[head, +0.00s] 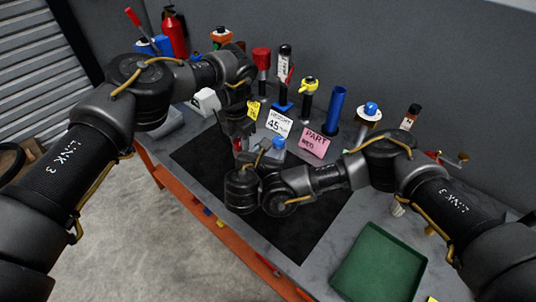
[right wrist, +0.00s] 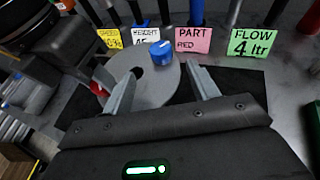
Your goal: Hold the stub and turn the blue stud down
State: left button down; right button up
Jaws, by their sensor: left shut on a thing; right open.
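The blue stud (head: 278,143) stands up from a grey round plate in the head view; the right wrist view also shows the stud (right wrist: 160,49) on the grey plate (right wrist: 146,82). My left gripper (head: 238,144) is shut beside the plate, at its left. A small red part (right wrist: 98,88), perhaps the stub, shows at the plate's left edge; the left gripper's grip on it is mostly hidden. My right gripper (right wrist: 160,74) is open and empty, its fingers apart on the near side of the stud, not touching it.
Cards stand behind the plate, including a white height card (head: 279,123) and a pink part card (head: 315,144). Several tools and a blue tube (head: 336,108) stand behind them. A green tray (head: 378,262) lies at the front right. The dark mat (head: 305,222) has bare room.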

jog(key=shift+s+r, duration=0.2)
jog(key=shift+s, duration=0.15)
jog(key=w+d+f+n+y, duration=0.1)
jog(key=w+d+n+y, duration=0.15)
jog(key=d, duration=0.65)
jog(key=w+d+f+n+y, duration=0.1)
jog(key=w+d, duration=0.3)
jog(key=d, duration=0.5)
jog(key=n+g+y, duration=0.2)
jog(key=n+y, duration=0.5)
jog(key=y, duration=0.2)
send_near(281, 141)
jog(key=shift+h, duration=0.25)
jog(key=x, duration=1.1)
jog(key=shift+a, duration=0.2)
